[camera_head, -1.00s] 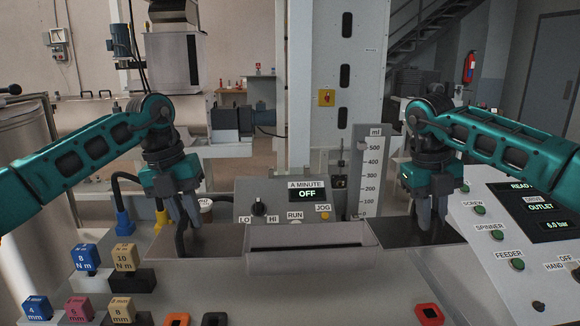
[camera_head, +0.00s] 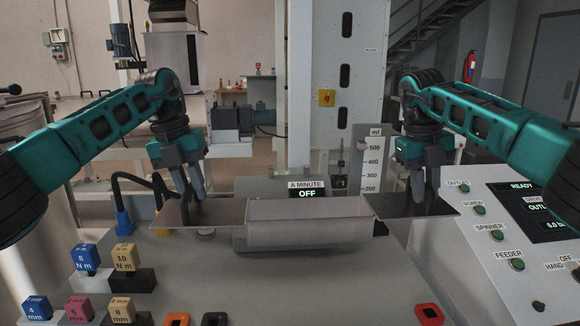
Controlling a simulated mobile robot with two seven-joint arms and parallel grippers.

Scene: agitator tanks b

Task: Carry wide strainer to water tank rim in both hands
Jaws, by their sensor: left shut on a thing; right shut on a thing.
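The wide strainer is a grey metal box (camera_head: 308,226) with a flat dark plate reaching out on each side. It hangs level above the bench, in front of the control box. My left gripper (camera_head: 193,200) is shut on the strainer's left plate (camera_head: 222,212). My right gripper (camera_head: 427,198) is shut on its right plate (camera_head: 405,209). The strainer hides most of the control box's knob and buttons. I cannot make out the water tank rim.
The control box's "A MINUTE OFF" display (camera_head: 307,192) and a ml scale (camera_head: 367,160) stand behind the strainer. A sloped button panel (camera_head: 505,235) is at right. Labelled blocks (camera_head: 86,257) sit front left. The bench centre front is clear.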

